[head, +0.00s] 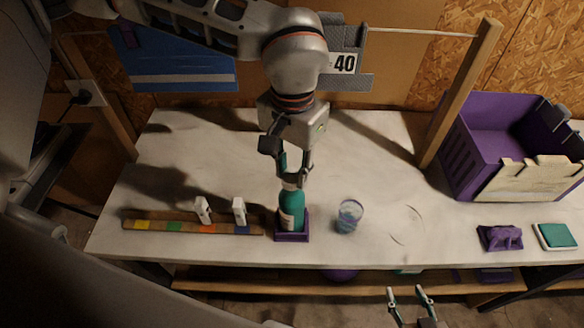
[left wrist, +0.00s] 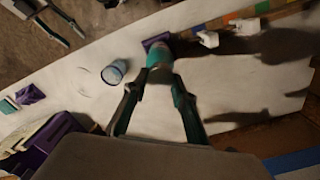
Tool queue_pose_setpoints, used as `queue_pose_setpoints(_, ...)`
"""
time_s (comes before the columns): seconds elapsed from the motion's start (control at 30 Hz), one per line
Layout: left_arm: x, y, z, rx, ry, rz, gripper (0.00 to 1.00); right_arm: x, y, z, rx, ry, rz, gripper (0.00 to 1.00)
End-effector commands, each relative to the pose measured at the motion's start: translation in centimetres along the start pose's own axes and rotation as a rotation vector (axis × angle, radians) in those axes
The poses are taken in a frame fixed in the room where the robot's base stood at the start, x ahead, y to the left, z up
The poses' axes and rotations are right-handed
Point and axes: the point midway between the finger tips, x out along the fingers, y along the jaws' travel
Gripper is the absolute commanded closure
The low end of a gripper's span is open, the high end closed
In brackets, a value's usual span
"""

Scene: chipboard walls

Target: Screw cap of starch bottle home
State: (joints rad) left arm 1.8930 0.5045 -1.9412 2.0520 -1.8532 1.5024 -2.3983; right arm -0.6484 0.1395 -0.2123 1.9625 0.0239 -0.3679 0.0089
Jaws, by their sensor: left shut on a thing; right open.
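The starch bottle (head: 291,212) is teal with a pale label and stands upright in a small purple square holder (head: 293,238) near the table's front edge. My left gripper (head: 293,180) comes down from above and is shut on the pale cap (head: 291,185) at the bottle's top. The fingers hide much of the cap, so I cannot tell how it sits on the neck. In the left wrist view the bottle (left wrist: 159,57) shows beyond the fingertips (left wrist: 157,82). My right gripper (head: 411,296) is open and empty, in front of the table's front edge.
A clear bluish glass (head: 349,217) stands just right of the bottle. A wooden strip with coloured squares (head: 165,225) and two white pieces lies left. A purple crate (head: 483,130), a purple animal figure (head: 500,238) and a teal pad (head: 556,236) are right.

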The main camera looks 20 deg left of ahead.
Motion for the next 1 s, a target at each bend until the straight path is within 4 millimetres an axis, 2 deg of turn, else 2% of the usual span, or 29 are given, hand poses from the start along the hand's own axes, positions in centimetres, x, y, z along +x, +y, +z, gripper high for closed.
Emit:
queue_pose_setpoints(0.2, -0.06, 0.03, -0.01, 0.034, 0.001, 0.0, 1.0, -0.01, 0.0, 0.01, 0.0, 0.0, 0.0, 0.56)
queue_pose_setpoints(0.53, -0.04, 0.09, 0.03, 0.37, 0.002, 0.0, 1.0, -0.01, 0.0, 0.01, 0.0, 0.0, 0.0, 0.56)
queue_pose_setpoints(0.8, -0.05, 0.09, 0.02, 0.399, 0.002, 0.0, 1.0, -0.01, 0.0, 0.01, 0.0, 0.0, 0.0, 0.56)
queue_pose_setpoints(0.83, -0.05, 0.09, 0.02, 0.398, 0.002, 0.0, 0.65, -0.01, 0.0, 0.01, 0.0, 0.0, 0.0, 0.56)
queue_pose_setpoints(1.0, -0.03, 0.08, 0.02, 0.397, 0.002, 0.0, 0.64, -0.01, 0.0, 0.01, 0.0, 0.0, 0.0, 0.56)
